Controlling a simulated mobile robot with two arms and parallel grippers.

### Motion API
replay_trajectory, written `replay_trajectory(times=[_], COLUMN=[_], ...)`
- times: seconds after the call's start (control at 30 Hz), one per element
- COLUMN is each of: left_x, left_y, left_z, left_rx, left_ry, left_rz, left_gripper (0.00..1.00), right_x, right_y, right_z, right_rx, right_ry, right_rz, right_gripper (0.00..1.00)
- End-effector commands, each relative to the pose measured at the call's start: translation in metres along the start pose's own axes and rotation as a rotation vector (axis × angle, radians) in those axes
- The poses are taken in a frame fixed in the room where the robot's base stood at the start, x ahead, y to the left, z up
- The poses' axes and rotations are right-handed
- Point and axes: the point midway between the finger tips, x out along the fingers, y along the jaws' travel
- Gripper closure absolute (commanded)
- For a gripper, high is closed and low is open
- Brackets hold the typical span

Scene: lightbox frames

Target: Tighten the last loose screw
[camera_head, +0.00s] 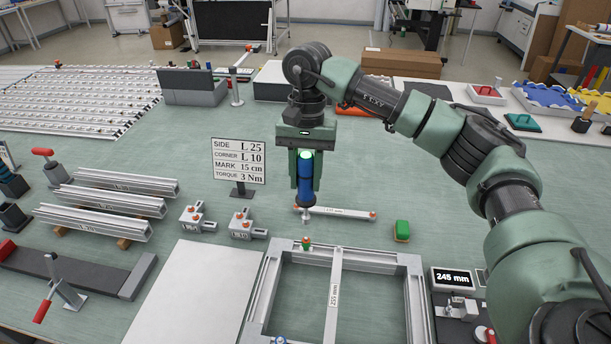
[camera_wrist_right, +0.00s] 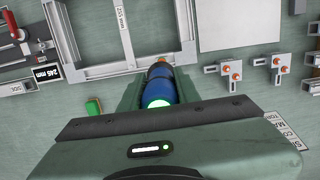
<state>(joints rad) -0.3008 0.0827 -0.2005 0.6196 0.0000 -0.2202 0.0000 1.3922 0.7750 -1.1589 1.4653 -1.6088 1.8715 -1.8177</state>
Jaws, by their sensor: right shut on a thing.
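My right gripper (camera_head: 306,178) is shut on a blue screwdriver-like tool (camera_head: 306,190) with a green light on its top. The tool hangs upright, its dark tip pointing down. It is beyond the far left corner of a silver aluminium frame (camera_head: 413,290), apparently above the bench. In the right wrist view the tool (camera_wrist_right: 160,88) points toward the frame (camera_wrist_right: 90,71), and an orange spot (camera_wrist_right: 163,60) shows by its tip. A red-topped green piece (camera_head: 306,243) sits on that far corner. A blue piece (camera_head: 281,341) shows at the near left. Screw tightness cannot be seen.
A sign (camera_head: 239,161) reads torque 3 Nm. Two corner brackets (camera_head: 195,218) (camera_head: 242,227) and aluminium profiles (camera_head: 95,221) lie left. A thin bar (camera_head: 340,213) lies behind the frame, a green block (camera_head: 401,231) right. A 245 mm display (camera_head: 452,279) stands beside the frame.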

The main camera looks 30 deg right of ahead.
Motion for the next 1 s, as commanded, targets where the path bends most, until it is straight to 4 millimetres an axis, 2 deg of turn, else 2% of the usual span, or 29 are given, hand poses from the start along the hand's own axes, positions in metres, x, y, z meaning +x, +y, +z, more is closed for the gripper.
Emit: replay_trajectory(times=[0.17, 0.7, 1.0], left_x=[0.006, 0.037, 0.038], left_y=[0.003, 0.005, 0.004], left_z=[0.0, 0.002, 0.002], left_rx=[-0.001, -0.003, -0.002], left_ry=[0.001, 0.002, 0.002], left_rz=[0.003, 0.004, 0.003], left_gripper=[0.49, 0.49, 0.49], right_x=[0.004, 0.045, 0.047], right_y=[0.0, 0.0, 0.0], right_z=[0.0, -0.005, -0.005], right_rx=[0.0, -0.001, -0.001], right_ry=[0.0, -0.001, 0.0], right_rz=[-0.001, -0.001, -0.002], right_gripper=[1.0, 1.0, 1.0])
